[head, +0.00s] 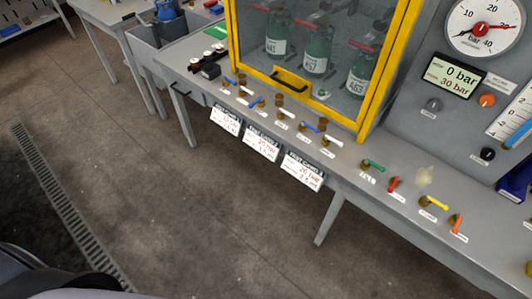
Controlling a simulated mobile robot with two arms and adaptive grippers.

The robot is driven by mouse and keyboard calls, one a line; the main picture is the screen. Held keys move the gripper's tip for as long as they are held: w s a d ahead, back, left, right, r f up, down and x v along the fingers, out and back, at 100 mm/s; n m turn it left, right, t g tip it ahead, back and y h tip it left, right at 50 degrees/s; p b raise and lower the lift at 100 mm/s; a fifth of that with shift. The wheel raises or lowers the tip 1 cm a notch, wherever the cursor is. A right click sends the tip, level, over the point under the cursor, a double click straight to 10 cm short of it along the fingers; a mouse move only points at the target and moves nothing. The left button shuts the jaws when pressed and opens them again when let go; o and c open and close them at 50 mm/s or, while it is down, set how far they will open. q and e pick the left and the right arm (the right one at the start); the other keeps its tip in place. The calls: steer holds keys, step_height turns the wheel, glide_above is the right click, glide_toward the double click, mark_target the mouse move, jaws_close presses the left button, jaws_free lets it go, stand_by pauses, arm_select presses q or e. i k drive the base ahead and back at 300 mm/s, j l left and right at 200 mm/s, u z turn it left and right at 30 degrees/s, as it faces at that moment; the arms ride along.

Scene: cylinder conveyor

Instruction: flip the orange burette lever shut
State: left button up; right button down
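A small lever with an orange handle (457,222) stands on the front part of the grey bench, at the lower right. A white label lies beside it, too small to read. I take it for the burette lever, but no burette shows at it. Its handle slants up and down in the picture, while the yellow lever (436,203) to its left lies closer to level. I cannot tell whether the orange lever is open or shut. Neither of my grippers is in view.
A red lever (393,184) and a green lever (373,165) stand farther left in the same row. A yellow-framed cabinet (368,95) holds green bottles. A gauge (484,27) and an orange knob (487,100) are on the panel behind. The floor in front is clear.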

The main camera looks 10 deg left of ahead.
mark_target(460, 217)
steer(key=z, duration=1.4)
steer(key=i+j+z, duration=0.1)
steer(key=j, duration=0.25)
steer(key=i, duration=0.1)
